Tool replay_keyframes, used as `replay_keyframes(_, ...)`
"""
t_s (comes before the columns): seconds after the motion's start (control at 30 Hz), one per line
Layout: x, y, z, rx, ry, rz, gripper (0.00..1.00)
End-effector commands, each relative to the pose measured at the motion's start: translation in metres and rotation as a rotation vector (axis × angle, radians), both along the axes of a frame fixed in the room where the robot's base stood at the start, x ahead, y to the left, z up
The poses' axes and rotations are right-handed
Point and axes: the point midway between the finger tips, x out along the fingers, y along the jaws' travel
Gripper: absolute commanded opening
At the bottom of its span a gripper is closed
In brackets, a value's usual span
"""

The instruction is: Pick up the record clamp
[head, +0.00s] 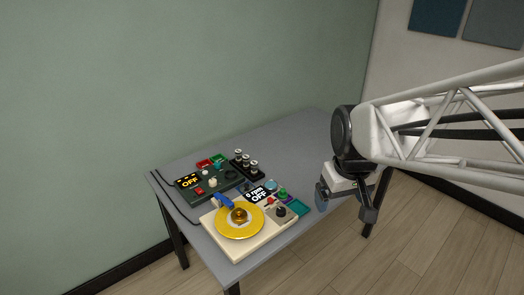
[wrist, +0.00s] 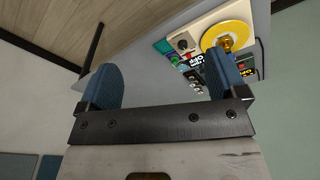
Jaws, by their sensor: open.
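The record clamp (head: 239,215) is a small brass-coloured knob at the centre of a yellow record (head: 224,231) on a cream turntable (head: 283,230). It also shows in the wrist view (wrist: 226,43), small and at the upper right, beyond the right finger. My gripper (head: 321,195) is off to the right of the turntable in the head view, beside the table's right edge and apart from the clamp. In the wrist view its two blue fingers (wrist: 163,72) are spread wide with nothing between them.
A grey table (head: 283,143) carries a dark control box (head: 212,189) with an OFF display behind the turntable. A blue tonearm piece (head: 222,201) sits beside the clamp. Knobs, buttons and a teal block (head: 299,207) lie on the right. The table's back right is clear.

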Motion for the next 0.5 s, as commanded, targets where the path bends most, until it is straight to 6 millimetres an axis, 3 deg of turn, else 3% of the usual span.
replay_keyframes(0.5,0.102,0.09,-0.052,-0.034,0.062,0.318,0.91)
